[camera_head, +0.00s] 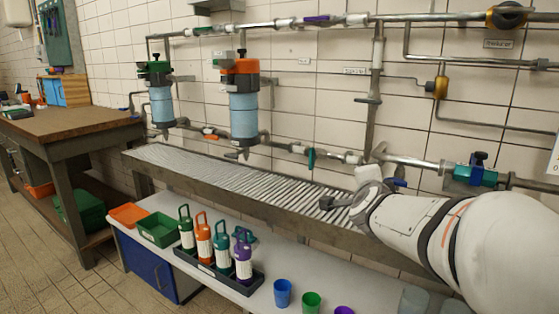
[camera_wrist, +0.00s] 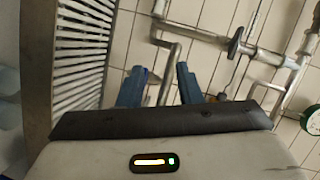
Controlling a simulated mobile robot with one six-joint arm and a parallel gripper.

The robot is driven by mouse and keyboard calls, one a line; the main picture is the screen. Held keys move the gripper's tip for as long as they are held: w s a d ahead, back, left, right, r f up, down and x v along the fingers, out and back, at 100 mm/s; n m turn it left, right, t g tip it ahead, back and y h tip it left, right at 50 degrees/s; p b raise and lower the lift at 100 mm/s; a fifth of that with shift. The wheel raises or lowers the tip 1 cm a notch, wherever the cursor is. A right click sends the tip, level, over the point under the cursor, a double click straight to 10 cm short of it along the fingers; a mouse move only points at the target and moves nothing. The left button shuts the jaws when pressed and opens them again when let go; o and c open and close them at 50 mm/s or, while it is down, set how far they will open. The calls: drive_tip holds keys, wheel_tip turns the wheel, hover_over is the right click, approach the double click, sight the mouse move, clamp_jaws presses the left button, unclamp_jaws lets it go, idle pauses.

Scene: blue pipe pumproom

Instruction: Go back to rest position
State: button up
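My gripper (camera_wrist: 158,82) shows in the wrist view with two blue fingers spread apart. Nothing is held between them; only tiled wall and pipe show behind the gap. In the head view my arm reaches in from the right, and its end is over the right part of the slatted metal grate (camera_head: 240,180), in front of the wall pipes. The grate also shows at the left of the wrist view (camera_wrist: 84,50). The fingers are mostly hidden in the head view.
Below the grate, a white bench (camera_head: 225,291) holds a dark tray with several coloured bottles, a green bin (camera_head: 160,230), an orange bin (camera_head: 128,215) and coloured cups. Two blue filter housings (camera_head: 243,115) hang on the wall. A wooden workbench (camera_head: 65,128) stands left. Floor at lower left is clear.

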drive_tip(key=s+a+r+n+g+y+p, duration=0.5)
drive_tip(key=s+a+n+p, duration=0.4)
drive_tip(key=p, duration=0.4)
drive_tip(key=s+d+r+n+g+p, duration=0.1)
drive_tip(key=s+r+n+g+p, duration=0.1)
drive_tip(key=s+p, duration=0.4)
drive_tip(key=s+d+r+n+g+h+p, duration=0.1)
drive_tip(key=s+n+g+p, duration=0.4)
drive_tip(key=s, duration=0.7)
drive_tip(key=shift+d+r+n+g+p, duration=0.35)
drive_tip(key=shift+r+n+p, duration=0.2)
drive_tip(key=shift+n+p, duration=0.3)
drive_tip(key=shift+o, duration=0.5)
